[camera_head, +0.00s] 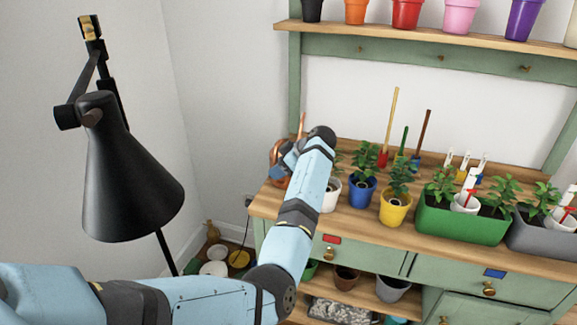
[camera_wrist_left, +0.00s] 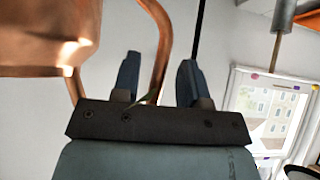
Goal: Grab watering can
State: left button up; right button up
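The copper watering can (camera_head: 276,172) stands at the left end of the wooden bench top, partly hidden behind my left arm. In the left wrist view its shiny body (camera_wrist_left: 45,40) fills the upper left, and a curved copper tube (camera_wrist_left: 163,45), apparently its handle, runs down between the fingers. My left gripper (camera_wrist_left: 158,82) is open, with a finger on each side of this tube and gaps visible on both sides. In the head view the left gripper (camera_head: 288,157) is at the can, mostly hidden by the wrist. My right gripper is out of view.
Potted plants in white, blue (camera_head: 362,191) and yellow (camera_head: 394,208) pots stand just right of my forearm. A green planter (camera_head: 455,224) is farther right. A shelf (camera_head: 420,38) with coloured pots hangs above. A black lamp (camera_head: 125,180) is at left.

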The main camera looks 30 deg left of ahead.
pick_arm(q)
grip_shut()
jog(key=shift+w+a+r, duration=0.1)
dwell(1.0)
